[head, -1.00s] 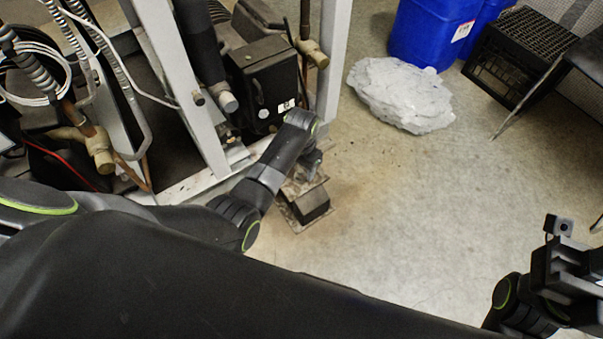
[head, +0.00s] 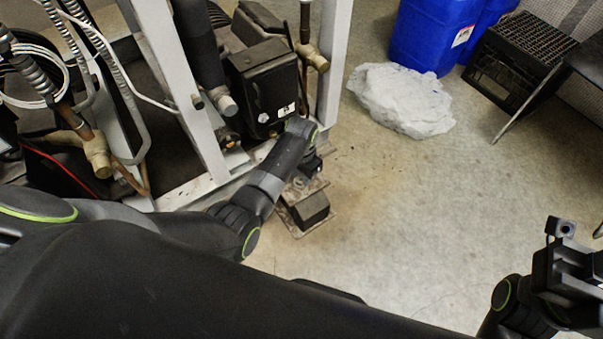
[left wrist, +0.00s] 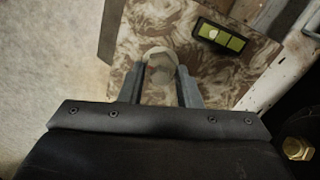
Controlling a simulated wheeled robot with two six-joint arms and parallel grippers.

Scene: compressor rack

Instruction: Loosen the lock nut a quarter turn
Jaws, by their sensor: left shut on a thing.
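The lock nut (left wrist: 160,60) is a pale, rounded piece on a mottled brown and cream plate (left wrist: 140,28) in the left wrist view. My left gripper (left wrist: 161,80) has one finger on each side of it and is shut on it. In the head view my left gripper (head: 313,166) is low beside the rack's foot, mostly hidden by my own wrist, and the nut cannot be made out there. My right gripper (head: 572,272) is at the right edge, away from the rack; its fingers are not clear.
A dark block (head: 312,210) sits on the floor plate near my left gripper. The rack's pale post (head: 333,65) and black box (head: 262,85) stand close by. Open floor (head: 430,210) lies to the right.

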